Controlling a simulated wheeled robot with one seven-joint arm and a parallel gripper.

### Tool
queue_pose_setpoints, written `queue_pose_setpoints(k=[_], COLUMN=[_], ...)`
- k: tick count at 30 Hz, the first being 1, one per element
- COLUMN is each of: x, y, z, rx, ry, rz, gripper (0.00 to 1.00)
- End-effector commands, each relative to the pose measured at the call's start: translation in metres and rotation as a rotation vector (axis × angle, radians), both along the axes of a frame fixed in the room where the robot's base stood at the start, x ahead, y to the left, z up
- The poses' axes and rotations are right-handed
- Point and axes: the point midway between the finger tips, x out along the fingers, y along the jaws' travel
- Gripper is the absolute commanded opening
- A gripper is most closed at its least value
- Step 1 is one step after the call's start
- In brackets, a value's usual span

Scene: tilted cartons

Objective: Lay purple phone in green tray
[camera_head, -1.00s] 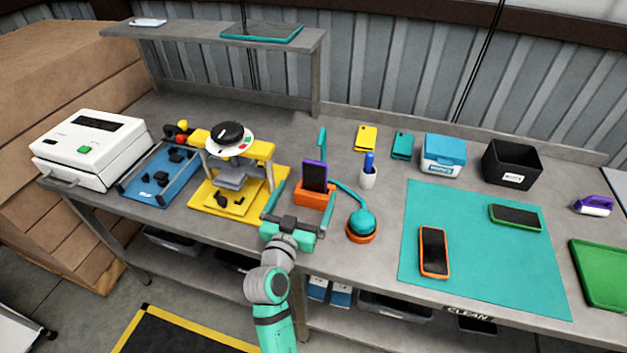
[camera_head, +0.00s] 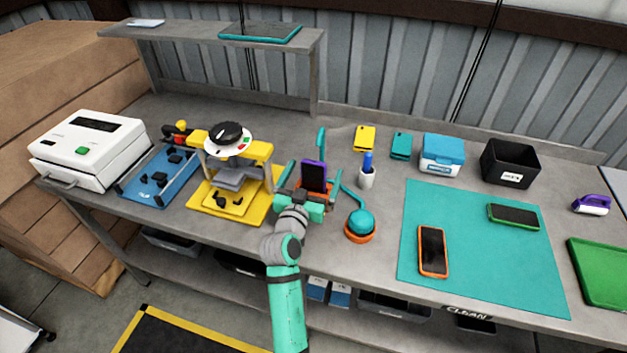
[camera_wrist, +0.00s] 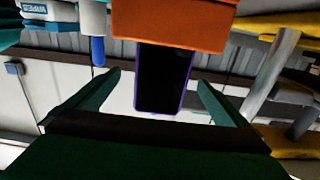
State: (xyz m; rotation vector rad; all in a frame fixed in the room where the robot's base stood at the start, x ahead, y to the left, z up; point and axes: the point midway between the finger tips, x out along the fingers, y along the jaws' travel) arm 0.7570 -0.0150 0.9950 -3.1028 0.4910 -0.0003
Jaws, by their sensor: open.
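The purple phone (camera_head: 313,176) stands upright in an orange stand (camera_head: 328,198) on the bench, its dark screen facing me. In the wrist view the purple phone (camera_wrist: 163,80) appears upside down between my two fingers, with the orange stand (camera_wrist: 175,22) above it. My gripper (camera_head: 304,180) is open, with one finger on each side of the phone; contact is not visible. The fingers of my gripper (camera_wrist: 157,90) show a gap on both sides of the phone in the wrist view. The green tray (camera_head: 600,272) lies at the right edge of the bench, partly cut off.
A teal lamp (camera_head: 361,224) stands just right of the stand, and a yellow press (camera_head: 235,180) stands left. A teal mat (camera_head: 480,260) with an orange phone (camera_head: 432,251) and a green phone (camera_head: 513,216) lies between the stand and the tray.

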Motion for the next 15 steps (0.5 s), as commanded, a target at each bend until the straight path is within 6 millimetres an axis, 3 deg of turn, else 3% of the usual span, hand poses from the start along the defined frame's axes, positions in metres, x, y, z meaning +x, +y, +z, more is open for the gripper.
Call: queue_pose_setpoints(k=[4,12,15], x=[-0.0001,-0.0002,-0.0002], y=[-0.0001,0.0000,0.0001], z=[-0.0001,-0.0001,0.0005], rx=[0.000,0.000,0.000], ry=[0.000,0.000,-0.001], rz=[0.000,0.000,0.000], gripper=[1.00,0.36,0.36])
